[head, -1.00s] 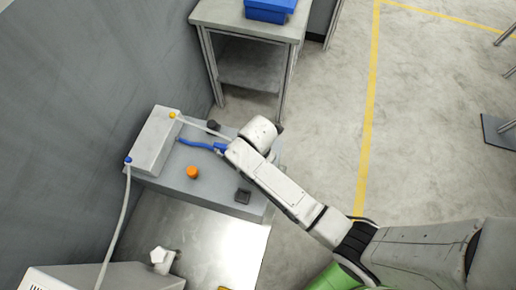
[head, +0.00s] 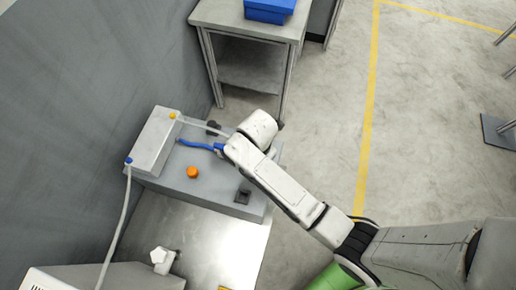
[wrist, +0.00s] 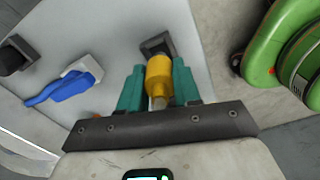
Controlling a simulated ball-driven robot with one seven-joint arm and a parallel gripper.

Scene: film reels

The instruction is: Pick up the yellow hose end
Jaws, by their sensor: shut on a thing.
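The yellow hose end (wrist: 158,78) is between the teal fingers of my gripper (wrist: 158,90) in the wrist view. The fingers are shut on it, one on each side. Its far tip is close to a dark square fitting (wrist: 157,46); I cannot tell if they touch. In the head view my wrist hides the gripper and the hose end. A pale hose (head: 205,127) runs from a yellow connector (head: 172,115) on the light box toward my wrist.
A blue handle-like piece (wrist: 68,88) lies left of my gripper; it also shows in the head view (head: 200,146). An orange knob (head: 193,172) and a dark block (head: 243,193) are on the grey bench top (head: 215,193). A table (head: 230,28) with a blue bin (head: 268,10) stands behind.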

